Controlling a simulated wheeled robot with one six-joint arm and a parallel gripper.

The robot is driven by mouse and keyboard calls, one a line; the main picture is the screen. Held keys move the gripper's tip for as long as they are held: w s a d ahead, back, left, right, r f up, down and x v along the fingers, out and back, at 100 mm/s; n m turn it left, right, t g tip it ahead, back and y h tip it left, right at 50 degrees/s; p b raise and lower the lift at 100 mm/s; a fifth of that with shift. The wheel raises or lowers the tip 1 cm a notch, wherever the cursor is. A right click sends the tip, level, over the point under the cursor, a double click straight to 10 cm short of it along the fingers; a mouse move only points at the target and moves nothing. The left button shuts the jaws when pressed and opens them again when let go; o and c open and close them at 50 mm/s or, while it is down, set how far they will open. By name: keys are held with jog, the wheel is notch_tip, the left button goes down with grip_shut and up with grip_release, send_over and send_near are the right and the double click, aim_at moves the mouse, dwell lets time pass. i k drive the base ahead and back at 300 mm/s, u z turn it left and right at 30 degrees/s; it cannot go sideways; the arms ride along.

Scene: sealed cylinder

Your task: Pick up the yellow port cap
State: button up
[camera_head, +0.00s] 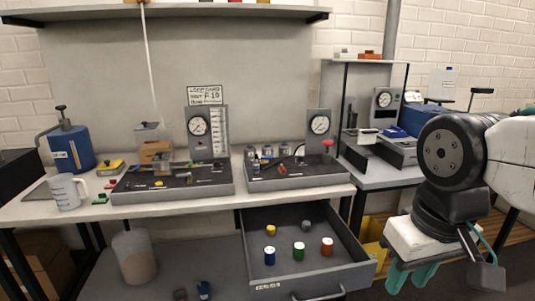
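A small yellow piece (159,184) lies on the left grey tray on the bench; it may be the yellow port cap, but it is too small to be sure. Another small yellow piece (271,230) stands at the back left of the open drawer and could also be a cap. My gripper (412,275) is at the right, pointing down, with two teal fingers apart and nothing seen between them. It is to the right of the drawer, well away from both yellow pieces.
The open drawer (345,240) juts out below the bench and holds blue, green and red cylinders. The left tray (170,196) and right tray (300,181) carry gauges. A white jug (66,193) and blue canister (70,148) stand at left.

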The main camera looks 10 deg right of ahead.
aim_at(271, 229)
jog(key=u, duration=0.45)
jog(key=i, duration=0.85)
jog(key=z, duration=0.45)
